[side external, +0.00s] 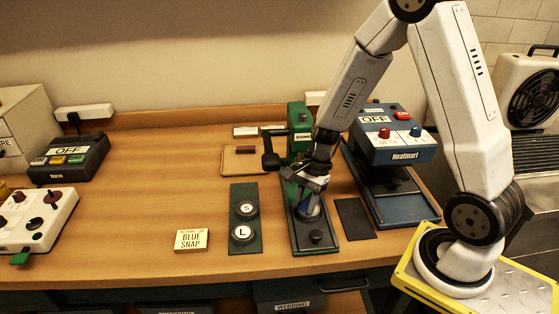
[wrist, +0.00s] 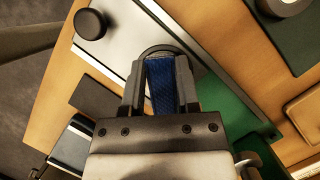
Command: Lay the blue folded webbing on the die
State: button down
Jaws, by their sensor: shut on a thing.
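The blue folded webbing (wrist: 162,88) is held between the fingers of my gripper (wrist: 164,62) in the wrist view. In the side view my gripper (side external: 308,192) is low over the green press's base plate, and a small bit of the webbing (side external: 302,196) shows blue there. A round grey piece that looks like the die (side external: 312,214) sits on that plate, right under the fingertips. Its rim (wrist: 162,47) shows beyond the fingertips in the wrist view. The fingers hide most of it, and I cannot tell whether the webbing touches it.
The green press (side external: 299,125) stands behind my gripper, with a black knob (side external: 316,237) at the plate's front. A green board (side external: 244,189) with round pieces marked S and L lies left. The blue heat press (side external: 395,150) and a dark pad (side external: 354,218) are right.

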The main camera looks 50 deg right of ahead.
jog(key=shift+f, duration=0.2)
jog(key=c, duration=0.6)
grip_release()
jog(key=shift+r, duration=0.2)
jog(key=shift+v, duration=5.4)
jog(key=shift+f, duration=0.1)
jog(key=s+a+n+t+h, duration=0.1)
jog(key=a+n, duration=0.1)
jog(key=n, duration=0.3)
jog(key=s+a+f+n+t+h, duration=0.1)
jog(key=s+a+n+h, duration=0.1)
jog(key=n, duration=0.4)
jog(key=s+a+f+n+h, duration=0.1)
jog(key=a+n, duration=0.1)
jog(key=n, duration=0.4)
jog(key=shift+s+a+f+t, duration=0.1)
jog(key=shift+s+a+t, duration=0.15)
jog(key=shift+s+t, duration=0.15)
